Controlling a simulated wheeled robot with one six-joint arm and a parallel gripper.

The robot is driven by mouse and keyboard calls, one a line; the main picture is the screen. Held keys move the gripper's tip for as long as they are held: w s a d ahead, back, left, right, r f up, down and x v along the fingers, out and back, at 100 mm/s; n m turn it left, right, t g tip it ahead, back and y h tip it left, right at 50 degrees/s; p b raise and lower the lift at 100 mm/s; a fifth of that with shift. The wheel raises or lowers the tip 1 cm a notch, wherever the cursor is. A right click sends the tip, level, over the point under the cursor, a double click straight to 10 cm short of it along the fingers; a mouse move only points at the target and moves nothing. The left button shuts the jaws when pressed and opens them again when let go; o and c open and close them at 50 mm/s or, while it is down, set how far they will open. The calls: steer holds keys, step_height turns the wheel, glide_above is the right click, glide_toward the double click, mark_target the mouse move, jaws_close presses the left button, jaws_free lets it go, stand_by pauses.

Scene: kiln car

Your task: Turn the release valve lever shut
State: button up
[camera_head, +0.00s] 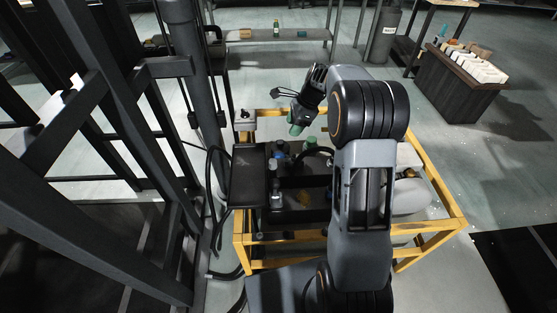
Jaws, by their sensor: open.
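My gripper (298,122) hangs at the end of my arm over the back edge of the yellow-framed car (448,205). It points down, with greenish tips, and looks empty. I cannot make out the gap between its fingers at this size. A small grey box with a dark knob or handle on top (245,116) sits at the car's back left corner, left of my gripper and apart from it. I cannot tell whether this is the release valve, and no lever is clearly recognisable. My arm hides part of the car's right side.
A dark tray (315,209) on the car holds several bottles and a green-topped item (311,143). A dark flat panel (247,178) lies left of it. Dark posts and pipes (186,60) stand close on the left. A dark crate (455,88) stands at the back right, with open floor between.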

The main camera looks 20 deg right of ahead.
mark_target(277, 154)
steer(key=shift+m, duration=0.3)
steer(key=b+x, duration=0.1)
steer(key=x, duration=0.4)
steer(key=b+x, duration=0.1)
steer(key=x, duration=0.4)
steer(key=b+x, duration=0.1)
steer(key=x, duration=0.4)
steer(key=shift+w+d+f+b, duration=0.1)
steer(key=shift+w+d+b, duration=0.1)
steer(key=shift+d+b, duration=0.15)
steer(key=shift+c, duration=0.2)
jaws_close()
